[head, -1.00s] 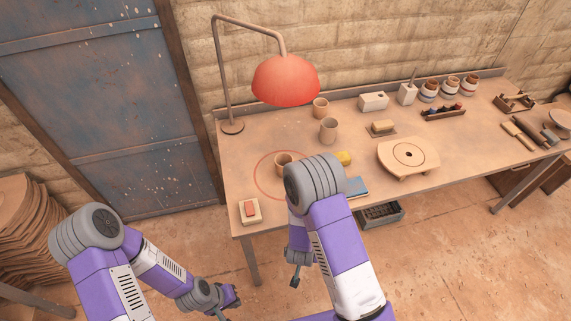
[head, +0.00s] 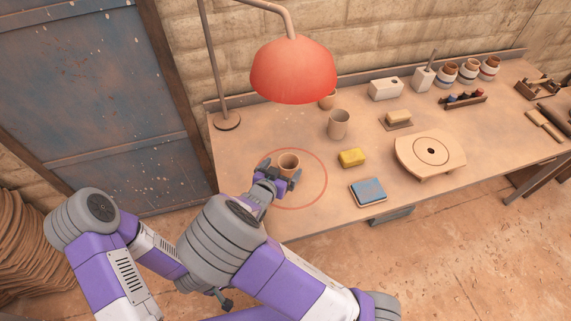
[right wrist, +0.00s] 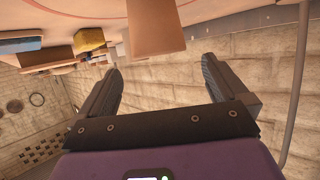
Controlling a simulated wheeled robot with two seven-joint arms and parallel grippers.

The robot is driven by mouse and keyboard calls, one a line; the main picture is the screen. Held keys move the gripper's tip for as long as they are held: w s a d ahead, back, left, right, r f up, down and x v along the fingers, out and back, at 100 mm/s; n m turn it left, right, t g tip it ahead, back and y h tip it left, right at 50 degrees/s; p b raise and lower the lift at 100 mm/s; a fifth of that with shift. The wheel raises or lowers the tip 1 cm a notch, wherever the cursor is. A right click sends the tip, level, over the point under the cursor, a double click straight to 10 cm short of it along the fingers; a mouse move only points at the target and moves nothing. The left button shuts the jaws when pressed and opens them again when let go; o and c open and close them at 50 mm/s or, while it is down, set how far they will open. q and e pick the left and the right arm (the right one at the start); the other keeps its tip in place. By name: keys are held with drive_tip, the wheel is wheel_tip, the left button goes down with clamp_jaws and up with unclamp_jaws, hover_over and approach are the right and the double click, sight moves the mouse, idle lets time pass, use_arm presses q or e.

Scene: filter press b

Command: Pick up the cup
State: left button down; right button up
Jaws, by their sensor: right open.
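A small tan cup (head: 289,162) stands upright inside a red circle (head: 325,190) on the workbench. My right gripper (head: 281,176) is open at the near side of the cup. In the right wrist view, which looks upside down, the cup (right wrist: 155,28) lies ahead of and between the two spread fingers (right wrist: 165,85); I see no grip on it. My left gripper (head: 222,299) is low beside the bench, mostly hidden behind my right arm.
A red lamp (head: 293,72) hangs over the back of the bench. Bare benchtop (head: 240,150) lies left of the cup.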

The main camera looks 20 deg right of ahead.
sight(292, 158)
drive_tip(key=b+x, duration=0.1)
drive_tip(key=x, duration=0.1)
drive_tip(key=f+b+x, duration=0.1)
drive_tip(key=x, duration=0.2)
drive_tip(key=shift+f, duration=0.1)
drive_tip(key=shift+w+d+f, duration=0.1)
drive_tip(key=shift+w+d, duration=0.2)
drive_tip(key=shift+w, duration=0.1)
drive_tip(key=c, duration=1.1)
